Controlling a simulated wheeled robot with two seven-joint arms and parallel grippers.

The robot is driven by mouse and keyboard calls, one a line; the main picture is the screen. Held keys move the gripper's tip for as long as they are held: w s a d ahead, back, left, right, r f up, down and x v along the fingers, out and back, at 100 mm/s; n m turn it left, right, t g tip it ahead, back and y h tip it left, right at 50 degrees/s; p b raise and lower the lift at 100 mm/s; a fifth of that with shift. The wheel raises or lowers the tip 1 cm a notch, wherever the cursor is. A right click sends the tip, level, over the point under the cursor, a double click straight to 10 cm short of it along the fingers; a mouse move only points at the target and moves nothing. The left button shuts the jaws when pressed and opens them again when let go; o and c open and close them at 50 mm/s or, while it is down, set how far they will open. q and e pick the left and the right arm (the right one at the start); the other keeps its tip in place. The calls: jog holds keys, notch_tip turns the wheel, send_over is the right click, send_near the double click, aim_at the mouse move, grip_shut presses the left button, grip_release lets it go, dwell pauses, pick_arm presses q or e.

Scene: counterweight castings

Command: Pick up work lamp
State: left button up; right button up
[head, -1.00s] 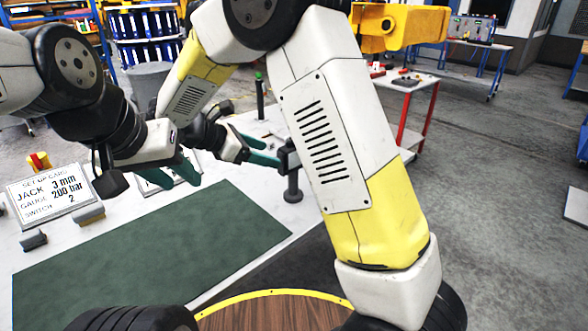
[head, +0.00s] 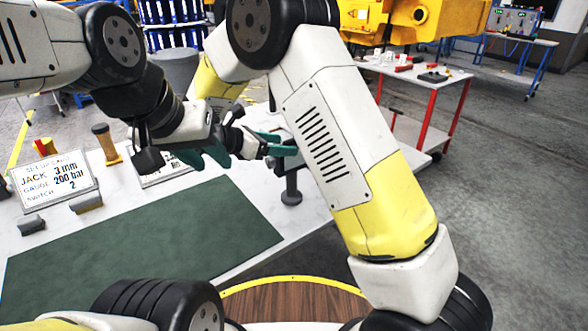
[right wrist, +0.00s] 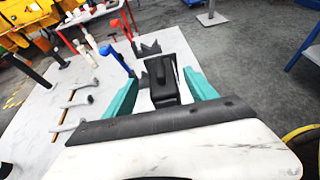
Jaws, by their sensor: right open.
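A dark grey and black item that looks like the work lamp stands on the white table. In the head view its round-footed post (head: 291,187) shows beside my right forearm, which hides part of it. In the right wrist view its black head (right wrist: 162,80) lies between the teal fingers of my right gripper (right wrist: 158,78), with gaps on both sides. My right gripper also shows in the head view (head: 278,146), open at the item's upper part. My left gripper (head: 203,157) hangs over the table to the left, and its finger gap is unclear.
A green mat (head: 145,240) covers the near table. A set-up card (head: 55,182) and a wooden-handled tool (head: 105,143) stand at left. The right wrist view shows a blue-handled item (right wrist: 116,59) and a dark notched block (right wrist: 149,49) beyond the lamp.

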aim_at(293, 144)
jog(key=x, duration=0.4)
jog(key=shift+d+f, duration=0.25)
grip_shut()
